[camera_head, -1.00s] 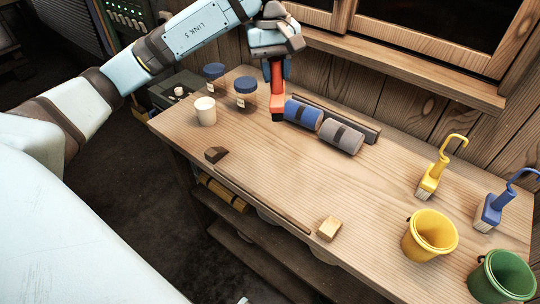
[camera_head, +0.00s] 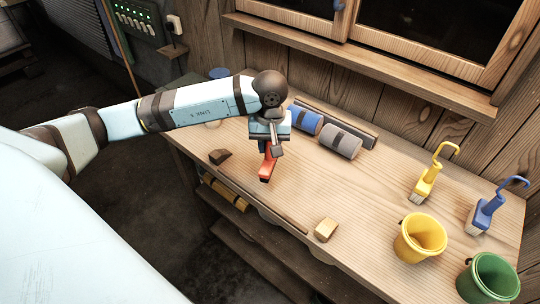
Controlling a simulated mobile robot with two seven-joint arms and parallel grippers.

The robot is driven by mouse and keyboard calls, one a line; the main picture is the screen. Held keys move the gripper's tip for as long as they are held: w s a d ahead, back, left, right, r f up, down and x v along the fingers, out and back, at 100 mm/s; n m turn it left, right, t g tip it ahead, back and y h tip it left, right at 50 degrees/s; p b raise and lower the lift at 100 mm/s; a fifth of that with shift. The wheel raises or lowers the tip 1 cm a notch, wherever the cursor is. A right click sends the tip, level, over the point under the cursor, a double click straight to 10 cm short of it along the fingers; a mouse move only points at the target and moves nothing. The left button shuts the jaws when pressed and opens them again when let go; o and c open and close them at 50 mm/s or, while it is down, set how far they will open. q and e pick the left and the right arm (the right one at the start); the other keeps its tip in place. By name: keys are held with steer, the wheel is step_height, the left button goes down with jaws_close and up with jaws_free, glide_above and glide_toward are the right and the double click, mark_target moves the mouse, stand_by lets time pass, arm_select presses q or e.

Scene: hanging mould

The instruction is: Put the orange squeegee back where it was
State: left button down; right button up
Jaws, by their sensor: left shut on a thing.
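The orange squeegee (camera_head: 267,170) is a red-orange tool below my left gripper (camera_head: 272,146), over the front left part of the wooden workbench (camera_head: 330,190). My left gripper is shut on the squeegee and holds it pointing down. I cannot tell whether its lower end touches the bench top. My arm hides part of the bench's left end. My right gripper is not in view.
A blue roll (camera_head: 305,121) and a grey roll (camera_head: 342,140) lie behind the gripper. A dark wedge (camera_head: 220,156) and a wooden block (camera_head: 326,229) lie near the front edge. Yellow (camera_head: 424,184) and blue (camera_head: 484,210) brushes, and yellow (camera_head: 420,240) and green (camera_head: 488,279) buckets, stand right.

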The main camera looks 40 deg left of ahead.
mark_target(270, 158)
arm_select(q)
step_height(270, 158, down, 5)
steer(key=shift+r+p, duration=0.2)
steer(key=shift+p, duration=0.1)
steer(key=shift+f, duration=0.25)
steer(key=shift+f, duration=0.1)
steer(key=c, duration=0.8)
jaws_free()
steer(key=shift+c, duration=0.2)
step_height(270, 158, up, 12)
steer(key=shift+r+b, duration=0.1)
steer(key=shift+b, duration=0.95)
